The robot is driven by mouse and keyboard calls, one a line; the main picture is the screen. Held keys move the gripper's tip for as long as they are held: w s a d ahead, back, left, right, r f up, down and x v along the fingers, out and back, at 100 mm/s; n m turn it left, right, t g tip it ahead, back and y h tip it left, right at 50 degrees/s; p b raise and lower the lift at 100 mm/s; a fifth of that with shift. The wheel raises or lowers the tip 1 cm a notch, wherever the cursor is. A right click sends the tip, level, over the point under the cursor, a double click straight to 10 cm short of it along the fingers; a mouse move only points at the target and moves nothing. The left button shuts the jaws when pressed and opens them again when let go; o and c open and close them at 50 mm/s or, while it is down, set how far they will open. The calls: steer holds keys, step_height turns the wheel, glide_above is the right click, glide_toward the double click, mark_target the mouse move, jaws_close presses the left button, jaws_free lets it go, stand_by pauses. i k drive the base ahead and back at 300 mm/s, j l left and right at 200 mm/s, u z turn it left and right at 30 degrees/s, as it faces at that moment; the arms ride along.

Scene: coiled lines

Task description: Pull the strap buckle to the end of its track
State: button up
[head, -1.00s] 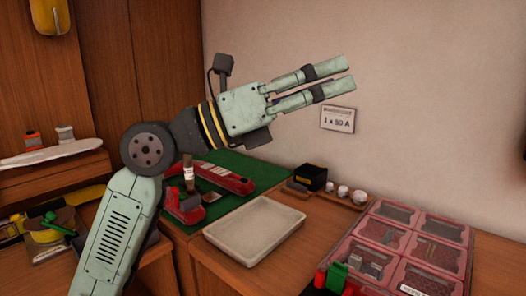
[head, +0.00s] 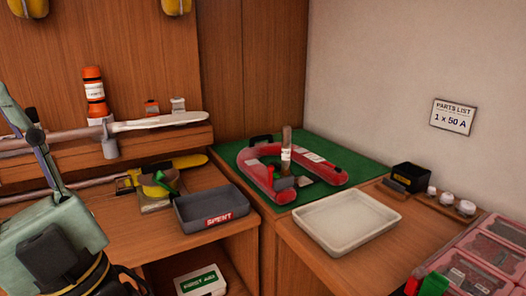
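A red U-shaped piece (head: 327,169), like a folded vest, lies on a green mat (head: 365,166) in the back corner. A small grey block (head: 286,184) sits at its front left end; I cannot tell whether this is the strap buckle. No strap or track shows clearly. A brown cylinder with a white label (head: 286,153) stands upright by the red piece. My gripper (head: 16,115) is at the left edge, pointing up, well away from the red piece. It is partly cut off by the frame, and its opening cannot be judged. Nothing shows in it.
A black box (head: 411,177) and red compartment case (head: 478,283) are at right. An orange bottle (head: 95,92) stands on the left ledge.

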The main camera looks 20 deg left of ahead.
mark_target(127, 181)
steer(key=u, duration=1.4)
steer(key=i+j+u, duration=0.65)
steer(key=i, duration=0.2)
